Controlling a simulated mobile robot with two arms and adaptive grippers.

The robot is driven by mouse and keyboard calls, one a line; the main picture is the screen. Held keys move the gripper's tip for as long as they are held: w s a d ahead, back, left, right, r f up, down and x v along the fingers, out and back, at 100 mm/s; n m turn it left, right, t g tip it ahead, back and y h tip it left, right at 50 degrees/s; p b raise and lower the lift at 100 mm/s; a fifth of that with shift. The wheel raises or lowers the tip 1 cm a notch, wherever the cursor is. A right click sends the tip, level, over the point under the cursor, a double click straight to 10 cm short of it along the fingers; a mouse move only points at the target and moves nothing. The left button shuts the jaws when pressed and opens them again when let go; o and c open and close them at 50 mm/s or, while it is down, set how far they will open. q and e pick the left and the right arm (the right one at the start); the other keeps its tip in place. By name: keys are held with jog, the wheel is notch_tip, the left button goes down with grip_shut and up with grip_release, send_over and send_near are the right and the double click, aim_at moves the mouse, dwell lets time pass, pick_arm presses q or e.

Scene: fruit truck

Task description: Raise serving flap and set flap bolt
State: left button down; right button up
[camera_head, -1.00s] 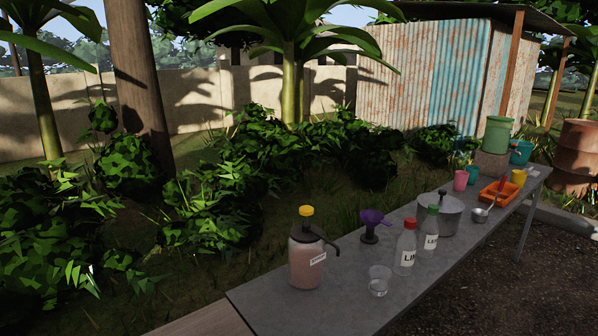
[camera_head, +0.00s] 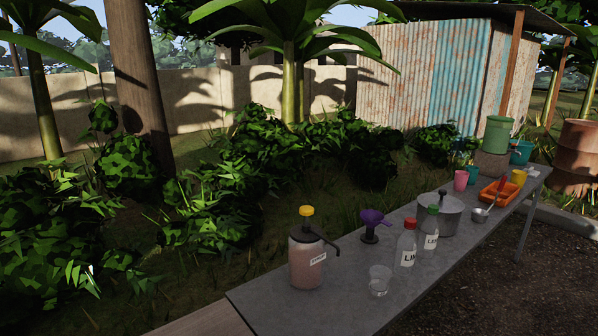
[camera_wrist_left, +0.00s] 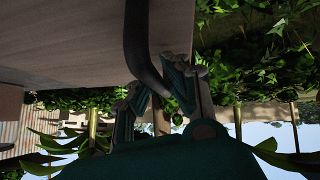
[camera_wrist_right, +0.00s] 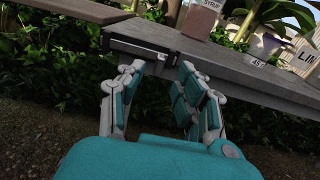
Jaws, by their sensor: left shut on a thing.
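The serving flap shows as a wooden board (camera_head: 205,320) at the lower left of the head view, level with the counter's end. Its broad face (camera_wrist_left: 70,35) fills the upper left of the left wrist view. My left gripper (camera_wrist_left: 158,85) is shut on a dark curved handle (camera_wrist_left: 138,40) beside the flap. In the right wrist view a dark metal bolt fitting (camera_wrist_right: 140,53) sits at the counter's near corner. My right gripper (camera_wrist_right: 160,68) is open just in front of the fitting, with nothing visible between its fingers. Neither gripper shows in the head view.
The grey counter (camera_head: 330,302) runs away to the right. A syrup jar (camera_head: 305,262), a clear cup (camera_head: 380,280), bottles (camera_head: 405,252), a purple funnel (camera_head: 372,222), a pot (camera_head: 455,218) and an orange tray (camera_head: 497,192) stand on it. Bushes grow behind.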

jog(key=shift+x, duration=3.4)
jog(key=shift+c, duration=0.2)
jog(key=shift+s, duration=0.1)
grip_shut()
